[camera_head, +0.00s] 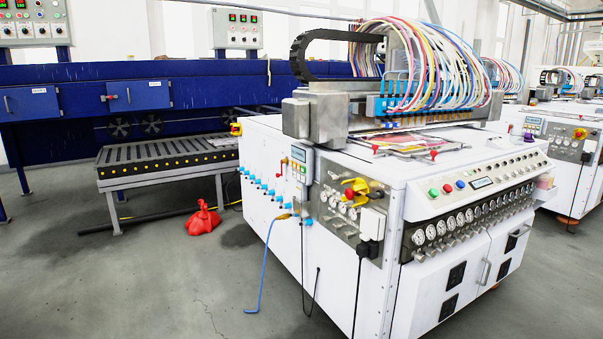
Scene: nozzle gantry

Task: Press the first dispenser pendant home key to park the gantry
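A white dispenser machine (270,150) stands at the centre right, with a nozzle gantry (400,105) and many coloured tubes on top. A small grey pendant (301,161) with a greenish display is fixed at its left front corner. Its keys are too small to tell apart, so I cannot make out the home key. A similar unit (533,123) shows on a second machine at the right. Neither of my grippers is in view.
A red object (203,218) lies by the roller conveyor (165,159). The grey floor at front left is clear.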

